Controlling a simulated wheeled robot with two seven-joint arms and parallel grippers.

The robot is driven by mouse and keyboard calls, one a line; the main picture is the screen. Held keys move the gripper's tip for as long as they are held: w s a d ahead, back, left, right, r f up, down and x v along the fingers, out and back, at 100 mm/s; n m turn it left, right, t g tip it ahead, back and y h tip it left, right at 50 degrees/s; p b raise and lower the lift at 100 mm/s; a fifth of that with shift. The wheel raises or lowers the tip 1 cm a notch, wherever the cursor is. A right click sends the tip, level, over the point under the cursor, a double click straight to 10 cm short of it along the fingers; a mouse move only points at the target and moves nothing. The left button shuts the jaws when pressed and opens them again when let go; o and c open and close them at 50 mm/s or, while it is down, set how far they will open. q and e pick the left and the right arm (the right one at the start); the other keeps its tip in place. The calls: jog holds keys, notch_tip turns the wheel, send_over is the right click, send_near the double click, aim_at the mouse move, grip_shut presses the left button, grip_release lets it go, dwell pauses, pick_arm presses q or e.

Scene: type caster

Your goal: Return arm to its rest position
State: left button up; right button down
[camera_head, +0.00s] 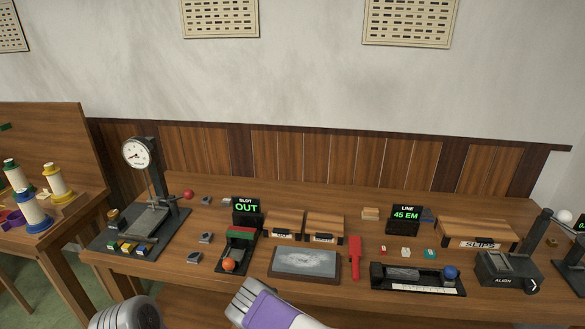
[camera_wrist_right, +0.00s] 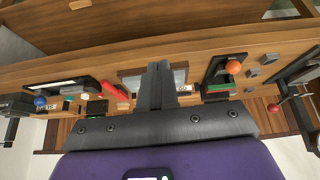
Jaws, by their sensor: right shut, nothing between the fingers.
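My right gripper (camera_wrist_right: 160,84) shows in the right wrist view, its two dark fingers together with nothing between them. It is apart from the workbench, which appears upside down behind it. In the head view a white and purple part of my own arm (camera_head: 268,305) shows at the bottom edge, in front of the workbench (camera_head: 340,292). A rounded grey part of mine (camera_head: 127,313) shows at the lower left. No fingers can be made out in the head view, and my left gripper is not in view.
The bench holds a dial scale (camera_head: 137,153), a slot device with an orange ball (camera_head: 228,264), a grey slab (camera_head: 305,262), a red tool (camera_head: 354,258), a line tray with a blue ball (camera_head: 450,272) and an align device (camera_head: 505,270). Spools (camera_head: 32,210) stand on the left table.

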jog(key=d+f+n+g+y, duration=0.15)
jog(key=d+f, duration=0.25)
jog(key=f, duration=0.7)
jog(key=d+f+m+g, duration=0.1)
jog(key=d+f+g, duration=0.3)
jog(key=f, duration=0.7)
jog(key=s+d+f+m+y, duration=0.1)
jog(key=s+d+f+y, duration=0.2)
jog(key=s+f, duration=1)
jog(key=s+d, duration=0.1)
jog(key=d, duration=0.2)
jog(key=shift+s+d+m, duration=0.15)
jog(key=shift+m, duration=0.2)
